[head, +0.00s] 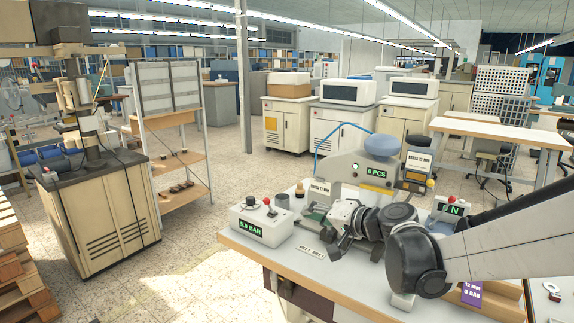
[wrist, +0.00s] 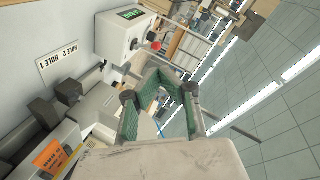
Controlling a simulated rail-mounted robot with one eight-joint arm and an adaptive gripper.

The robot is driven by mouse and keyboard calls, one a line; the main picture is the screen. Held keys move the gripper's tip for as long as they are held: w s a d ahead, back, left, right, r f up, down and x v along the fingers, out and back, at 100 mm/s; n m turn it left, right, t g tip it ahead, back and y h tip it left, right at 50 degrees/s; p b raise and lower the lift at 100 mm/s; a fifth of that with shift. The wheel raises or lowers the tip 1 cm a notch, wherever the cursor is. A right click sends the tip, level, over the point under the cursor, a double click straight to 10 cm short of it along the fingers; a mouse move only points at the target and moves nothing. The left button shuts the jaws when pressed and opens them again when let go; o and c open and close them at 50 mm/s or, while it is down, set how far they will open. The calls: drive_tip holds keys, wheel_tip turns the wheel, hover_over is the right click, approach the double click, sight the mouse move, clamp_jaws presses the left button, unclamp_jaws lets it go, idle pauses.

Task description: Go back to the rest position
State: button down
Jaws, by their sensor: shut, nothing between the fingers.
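My gripper (head: 346,247) is over the front part of the white work table (head: 240,246) in the head view, with the arm reaching in from the right. In the wrist view my gripper (wrist: 160,75) shows its green-padded fingers drawn together, with nothing held between them. The stamping press (head: 345,167), with a green "0 PCS" display, stands just behind the gripper and wrist, which hide part of it. Whether the gripper touches the table or the press cannot be told.
A control box (head: 262,222) reading "5.0 BAR" stands left of the gripper; it also shows in the wrist view (wrist: 118,38). A "HOLE 2 HOLE 1" label (head: 311,250) lies on the table. Another display box (head: 452,208) stands right.

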drive_tip(key=s+d+f+n+g+h, duration=0.1)
drive_tip(key=s+d+h, duration=0.2)
drive_tip(key=s, duration=0.7)
drive_tip(key=s+d+f+n+g+h+p, duration=0.1)
drive_tip(key=s+d+h, duration=0.2)
drive_tip(key=s+d, duration=0.3)
drive_tip(key=s+d+f+g+h+p, duration=0.1)
drive_tip(key=s+d+h, duration=0.3)
drive_tip(key=s, duration=1)
drive_tip(key=shift+d+n+g, duration=0.3)
drive_tip(key=shift+d+n, duration=0.1)
drive_tip(key=shift+d, duration=0.05)
